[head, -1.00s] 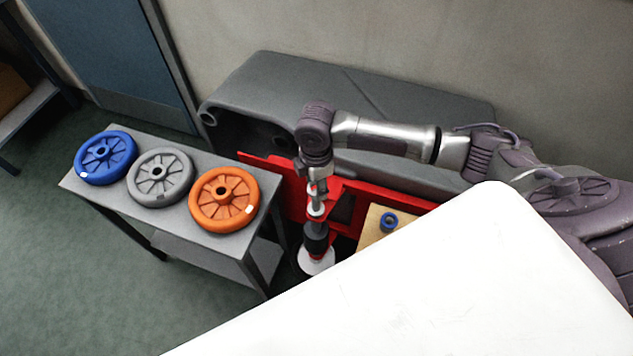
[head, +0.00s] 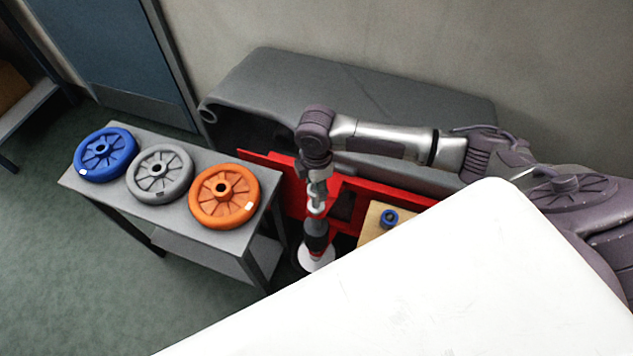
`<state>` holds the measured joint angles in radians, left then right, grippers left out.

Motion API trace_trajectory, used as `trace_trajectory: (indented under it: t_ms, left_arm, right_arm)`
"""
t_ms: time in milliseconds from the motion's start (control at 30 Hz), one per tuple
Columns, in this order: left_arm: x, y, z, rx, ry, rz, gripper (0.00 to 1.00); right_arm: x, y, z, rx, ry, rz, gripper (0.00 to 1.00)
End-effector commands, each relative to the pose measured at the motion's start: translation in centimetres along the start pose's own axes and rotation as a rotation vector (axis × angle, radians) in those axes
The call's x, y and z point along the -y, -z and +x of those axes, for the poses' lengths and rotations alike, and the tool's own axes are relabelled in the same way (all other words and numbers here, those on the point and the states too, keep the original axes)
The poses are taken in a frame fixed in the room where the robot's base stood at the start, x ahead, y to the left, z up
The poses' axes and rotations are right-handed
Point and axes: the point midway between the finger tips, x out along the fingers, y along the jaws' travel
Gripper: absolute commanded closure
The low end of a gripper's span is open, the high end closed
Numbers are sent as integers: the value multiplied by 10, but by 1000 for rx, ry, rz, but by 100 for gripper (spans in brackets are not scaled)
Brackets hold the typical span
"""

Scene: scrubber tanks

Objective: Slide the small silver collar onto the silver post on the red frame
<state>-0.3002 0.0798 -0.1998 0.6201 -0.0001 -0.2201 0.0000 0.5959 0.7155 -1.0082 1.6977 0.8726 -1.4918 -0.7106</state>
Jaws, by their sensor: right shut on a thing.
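My right gripper (head: 317,204) hangs pointing down from the wrist, over the near side of the red frame (head: 373,192). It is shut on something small. Pale silvery ring-like parts show at its fingers, most likely the small silver collar, but they are too small to tell apart clearly. The silver post cannot be made out separately from the gripper and this column. I cannot tell whether collar and post touch. My left gripper is out of view.
A grey side table (head: 110,194) holds a blue wheel (head: 90,168), a grey wheel (head: 148,182) and an orange wheel (head: 212,211). A dark grey tank (head: 290,80) stands behind the frame. Green floor is clear at lower left.

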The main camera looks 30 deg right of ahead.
Motion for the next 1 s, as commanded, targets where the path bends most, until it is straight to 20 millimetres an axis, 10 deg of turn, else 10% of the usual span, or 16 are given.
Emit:
trace_trajectory:
  t_ms: [400, 433, 600, 1000]
  left_arm:
    - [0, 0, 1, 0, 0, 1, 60]
    - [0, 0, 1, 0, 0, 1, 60]
    - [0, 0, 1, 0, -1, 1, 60]
    - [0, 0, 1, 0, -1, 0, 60]
  right_arm:
    - [0, 0, 5, 0, 0, -1, 93]
    - [0, 0, 5, 0, 0, -1, 53]
    - [0, 0, 5, 0, 0, -1, 25]
    - [0, 0, 5, 1, 0, -1, 25]
